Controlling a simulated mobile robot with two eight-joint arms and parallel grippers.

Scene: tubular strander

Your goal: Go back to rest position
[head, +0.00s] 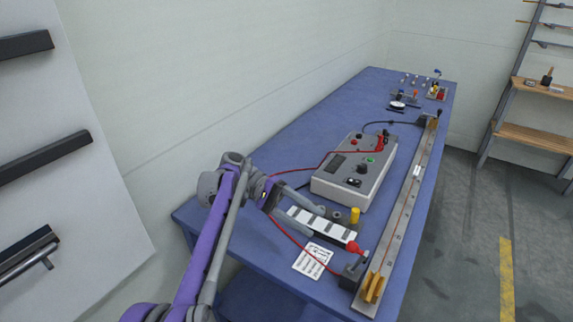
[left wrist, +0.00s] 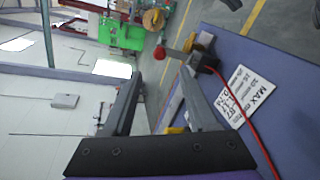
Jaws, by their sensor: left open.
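My left gripper (head: 316,220) is open over the near end of the blue table (head: 300,130), its two fingers apart with nothing held between them. The open fingers also show in the left wrist view (left wrist: 162,74). In the head view the fingers overlap a black-and-white strip (head: 343,233) and partly hide it. A red knob (head: 353,246) sits to the right of the fingertips, apart from them; it shows beyond the fingertips in the left wrist view (left wrist: 160,52). My right gripper is not in view.
A grey instrument box (head: 340,186) with knobs stands mid-table, red cables running from it. A long metal rail (head: 402,215) lies along the right edge. A printed white card (head: 313,260) lies near the front. The table's far left part is clear. Shelving (head: 535,135) stands at right.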

